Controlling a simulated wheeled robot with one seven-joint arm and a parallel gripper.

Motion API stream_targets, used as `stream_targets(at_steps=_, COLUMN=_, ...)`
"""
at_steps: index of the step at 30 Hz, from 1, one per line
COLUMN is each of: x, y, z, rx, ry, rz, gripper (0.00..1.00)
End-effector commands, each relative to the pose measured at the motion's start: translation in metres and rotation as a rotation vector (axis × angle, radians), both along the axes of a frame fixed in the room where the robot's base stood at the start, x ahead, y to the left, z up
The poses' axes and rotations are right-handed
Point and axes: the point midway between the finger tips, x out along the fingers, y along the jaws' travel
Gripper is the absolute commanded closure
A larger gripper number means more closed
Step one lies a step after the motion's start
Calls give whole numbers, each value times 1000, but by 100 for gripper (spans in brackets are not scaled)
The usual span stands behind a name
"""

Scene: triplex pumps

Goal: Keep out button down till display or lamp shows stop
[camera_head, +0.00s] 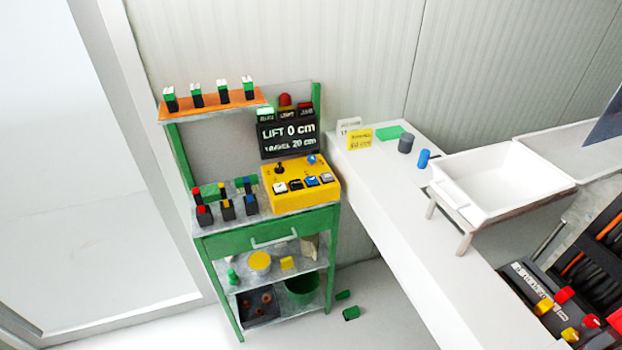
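A yellow control box (302,199) sits on the top of a green workbench. Behind the row are a black joystick (280,168) and a blue knob (311,159). The button labels are too small to read, so I cannot tell which is out. A black display (288,138) behind the box reads LIFT 0 cm, with TRAVEL 20 cm below. A red dome lamp (285,100) stands above it. My gripper is not in view.
The green workbench (252,241) holds several small switches left of the box. A white counter (410,235) runs along its right side, with a white tray (490,185) beyond. A dark panel with colored knobs (560,310) is at lower right. Floor (385,310) shows between bench and counter.

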Motion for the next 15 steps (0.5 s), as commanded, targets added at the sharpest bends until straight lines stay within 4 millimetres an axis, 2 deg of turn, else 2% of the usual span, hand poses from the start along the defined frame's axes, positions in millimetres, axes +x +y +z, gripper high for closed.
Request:
stream_targets(at_steps=5, x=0, y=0, z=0, rx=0, ry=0, rz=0, gripper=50)
stream_targets(at_steps=6, x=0, y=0, z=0, rx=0, ry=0, rz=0, gripper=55)
stream_targets(at_steps=12, x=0, y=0, z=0, rx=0, ry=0, rz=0, gripper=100)
stream_targets(at_steps=15, x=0, y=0, z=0, rx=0, ry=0, rz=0, gripper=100)
